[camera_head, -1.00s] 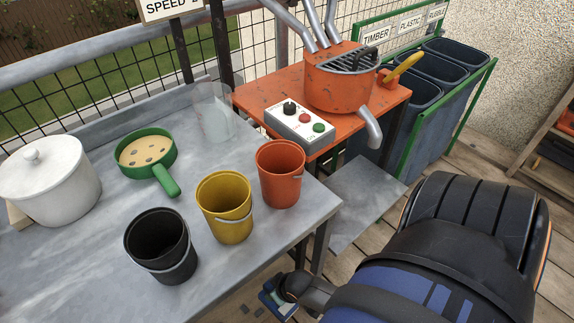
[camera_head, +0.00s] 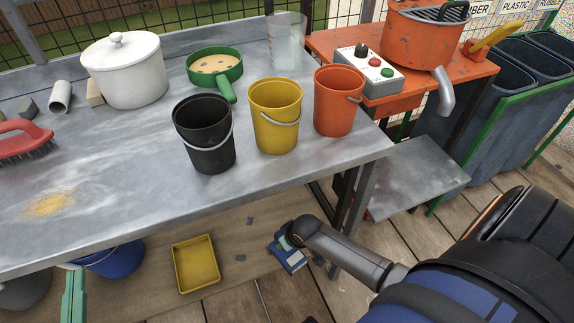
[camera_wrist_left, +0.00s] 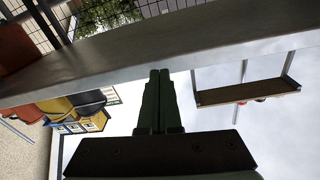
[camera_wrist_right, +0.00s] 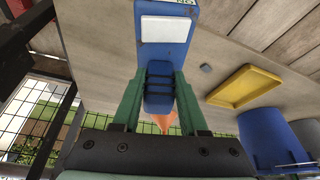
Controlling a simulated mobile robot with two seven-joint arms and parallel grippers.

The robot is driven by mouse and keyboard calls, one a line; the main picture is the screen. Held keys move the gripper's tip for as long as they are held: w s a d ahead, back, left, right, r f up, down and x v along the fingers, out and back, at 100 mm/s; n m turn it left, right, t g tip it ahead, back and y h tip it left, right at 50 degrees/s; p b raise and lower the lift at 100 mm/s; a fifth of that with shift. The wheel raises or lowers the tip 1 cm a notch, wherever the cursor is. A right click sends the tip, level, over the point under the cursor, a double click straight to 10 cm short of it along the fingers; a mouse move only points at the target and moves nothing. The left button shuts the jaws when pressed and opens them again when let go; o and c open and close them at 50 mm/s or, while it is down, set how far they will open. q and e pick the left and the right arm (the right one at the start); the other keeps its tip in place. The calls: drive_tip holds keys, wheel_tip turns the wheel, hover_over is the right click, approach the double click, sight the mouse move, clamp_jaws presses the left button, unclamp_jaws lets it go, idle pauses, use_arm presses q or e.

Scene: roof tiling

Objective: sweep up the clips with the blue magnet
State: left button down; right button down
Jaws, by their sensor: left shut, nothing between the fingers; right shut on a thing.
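The blue magnet (camera_head: 288,252), a block with a pale plate, is held low beside the table's front leg, over the wooden lower level. In the right wrist view, the green fingers of my right gripper (camera_wrist_right: 157,95) are shut on the magnet (camera_wrist_right: 166,58), with its white plate facing the camera. Small grey pieces, seemingly clips, lie near it: one behind (camera_head: 250,220), one to the left (camera_head: 240,257) and one to the right (camera_head: 318,258). My left gripper (camera_head: 75,280) is shut and empty at the lower left; its closed fingers (camera_wrist_left: 158,80) show in the left wrist view.
A yellow tray (camera_head: 196,264) and a blue bucket (camera_head: 112,260) stand left of the magnet. The grey table (camera_head: 120,205) above carries black (camera_head: 205,140), yellow (camera_head: 275,120) and orange (camera_head: 337,105) buckets and a red brush (camera_head: 22,140).

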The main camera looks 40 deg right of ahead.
drive_tip(key=shift+f+b, duration=0.25)
drive_tip(key=shift+b, duration=0.1)
drive_tip(key=shift+f+b, duration=0.35)
drive_tip(key=shift+b, duration=0.05)
drive_tip(key=shift+f+b, duration=0.45)
drive_tip(key=shift+b, duration=0.05)
drive_tip(key=shift+w+f+b, duration=0.1)
drive_tip(key=shift+f+b, duration=0.2)
drive_tip(key=shift+f, duration=0.45)
use_arm(q)
drive_tip(key=s+r+m+t+h, duration=0.1)
drive_tip(key=s+r+m+h, duration=0.1)
drive_tip(key=r, duration=0.3)
drive_tip(key=s+d+r+m+t+h, duration=0.1)
drive_tip(key=s+r+m+h, duration=0.1)
drive_tip(key=r, duration=0.4)
drive_tip(key=s+r+m+t+h, duration=0.2)
drive_tip(key=s+r+m+h, duration=0.1)
drive_tip(key=r+h, duration=0.2)
drive_tip(key=shift+d+r+m+h, duration=0.25)
drive_tip(key=shift+d+m+h, duration=0.05)
drive_tip(key=shift+w+f, duration=0.1)
drive_tip(key=shift+f, duration=0.1)
drive_tip(key=shift+r, duration=0.1)
